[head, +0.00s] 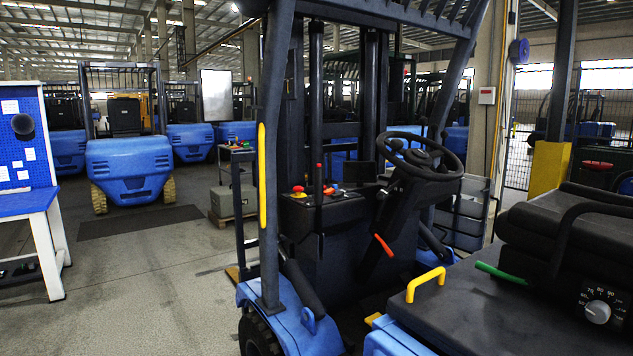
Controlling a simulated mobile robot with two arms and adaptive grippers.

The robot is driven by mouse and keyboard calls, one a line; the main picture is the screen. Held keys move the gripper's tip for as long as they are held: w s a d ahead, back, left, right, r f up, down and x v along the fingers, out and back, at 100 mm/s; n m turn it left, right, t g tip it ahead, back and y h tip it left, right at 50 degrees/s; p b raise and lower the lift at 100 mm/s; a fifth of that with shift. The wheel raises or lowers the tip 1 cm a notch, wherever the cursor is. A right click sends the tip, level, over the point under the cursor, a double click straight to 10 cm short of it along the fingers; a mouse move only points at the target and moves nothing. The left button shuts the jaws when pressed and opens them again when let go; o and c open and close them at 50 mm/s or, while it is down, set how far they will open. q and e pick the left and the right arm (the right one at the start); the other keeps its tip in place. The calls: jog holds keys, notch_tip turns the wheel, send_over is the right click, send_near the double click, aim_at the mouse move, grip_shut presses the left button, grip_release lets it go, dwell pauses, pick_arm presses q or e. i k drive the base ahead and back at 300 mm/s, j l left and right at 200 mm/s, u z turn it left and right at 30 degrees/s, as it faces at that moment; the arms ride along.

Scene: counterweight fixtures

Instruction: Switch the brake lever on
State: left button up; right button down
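A forklift fills the middle and right of the head view. An orange-red lever (384,245) sticks out of the dark steering column below the steering wheel (421,156), slanting down to the right. A green lever (501,273) lies beside the black seat (572,240). A short lever with a red knob (319,180) stands on the dash panel, next to a red button (298,189). I cannot tell for certain which of these is the brake lever. Neither of my grippers is in the view.
A yellow grab handle (262,176) runs along the front pillar, and a yellow handle (426,284) rises from the dark cover beside the seat. A blue-topped workbench (30,203) stands at left. The concrete floor between it and the forklift is clear. More blue forklifts (130,165) are parked behind.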

aim_at(318, 171)
jog(key=i+j+z, duration=0.1)
jog(key=i+j, duration=0.15)
jog(key=i+j+z, duration=0.15)
jog(key=j, duration=0.25)
jog(key=i+j+z, duration=0.1)
jog(key=i+j, duration=0.25)
jog(key=i+j+z, duration=0.1)
jog(key=j, duration=0.3)
jog(key=i+j+z, duration=0.15)
jog(key=i+j, duration=0.15)
jog(key=j, duration=0.1)
